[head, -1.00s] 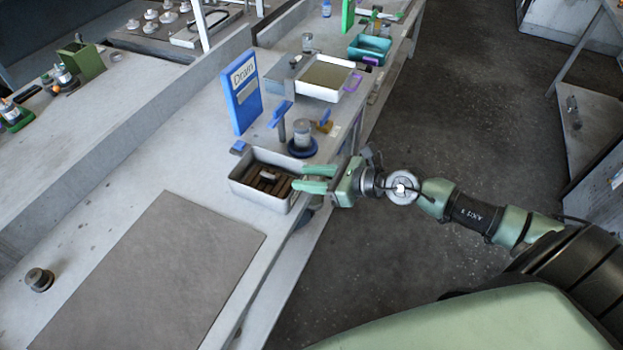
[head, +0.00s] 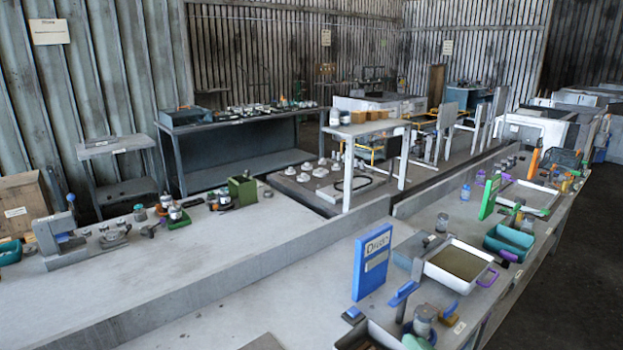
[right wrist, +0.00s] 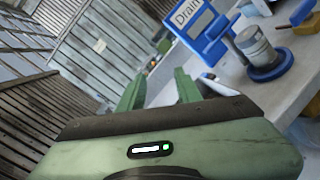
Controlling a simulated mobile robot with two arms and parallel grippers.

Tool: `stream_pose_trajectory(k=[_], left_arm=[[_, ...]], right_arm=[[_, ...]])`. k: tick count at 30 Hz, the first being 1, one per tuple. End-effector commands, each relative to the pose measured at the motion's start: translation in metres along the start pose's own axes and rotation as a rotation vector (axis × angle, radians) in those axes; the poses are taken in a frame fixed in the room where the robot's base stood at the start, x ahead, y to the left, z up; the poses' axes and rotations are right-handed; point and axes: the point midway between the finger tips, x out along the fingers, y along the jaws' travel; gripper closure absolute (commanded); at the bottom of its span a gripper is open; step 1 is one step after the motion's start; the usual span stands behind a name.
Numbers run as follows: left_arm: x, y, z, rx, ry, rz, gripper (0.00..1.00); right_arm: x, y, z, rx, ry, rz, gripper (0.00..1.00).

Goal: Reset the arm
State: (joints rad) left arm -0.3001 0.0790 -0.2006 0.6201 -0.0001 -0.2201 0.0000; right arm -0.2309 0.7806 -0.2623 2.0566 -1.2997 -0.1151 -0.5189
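My right gripper (right wrist: 158,90) shows in the right wrist view with its two green fingers apart and nothing between them. The rest of my right arm is out of the head view. My left arm and gripper are not in view.
A blue "Drain" sign (head: 372,262) stands on the grey bench. A metal cylinder on a blue base (right wrist: 257,46) is right of the right fingers in the wrist view. A white tray (head: 458,283) lies behind. Dark floor (head: 570,300) is clear at right.

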Motion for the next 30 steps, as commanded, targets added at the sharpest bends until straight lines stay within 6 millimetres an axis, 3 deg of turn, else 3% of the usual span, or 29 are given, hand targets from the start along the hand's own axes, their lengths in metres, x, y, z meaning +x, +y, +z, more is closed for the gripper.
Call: stream_pose_trajectory(k=[3,5,8,9,12,18,26,30], left_arm=[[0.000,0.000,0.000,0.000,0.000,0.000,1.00],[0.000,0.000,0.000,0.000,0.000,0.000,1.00],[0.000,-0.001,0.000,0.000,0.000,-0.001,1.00],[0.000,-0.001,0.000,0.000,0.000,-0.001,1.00],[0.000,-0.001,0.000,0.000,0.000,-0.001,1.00],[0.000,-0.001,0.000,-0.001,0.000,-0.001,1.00],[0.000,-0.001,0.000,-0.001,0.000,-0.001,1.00],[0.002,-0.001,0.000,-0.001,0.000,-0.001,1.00]], right_arm=[[-0.022,-0.018,0.025,0.541,-0.288,-0.171,0.66],[-0.042,-0.039,0.022,0.802,-0.414,-0.284,0.66],[-0.083,-0.070,-0.009,1.213,-0.592,-0.509,0.66],[-0.100,-0.078,-0.028,1.356,-0.648,-0.605,0.66],[-0.136,-0.082,-0.075,1.624,-0.741,-0.815,0.66],[-0.181,-0.060,-0.142,1.925,-0.815,-1.126,0.66],[-0.224,-0.010,-0.200,2.155,-0.827,-1.468,0.66],[-0.215,-0.040,-0.229,2.135,-0.831,-1.483,0.66]])
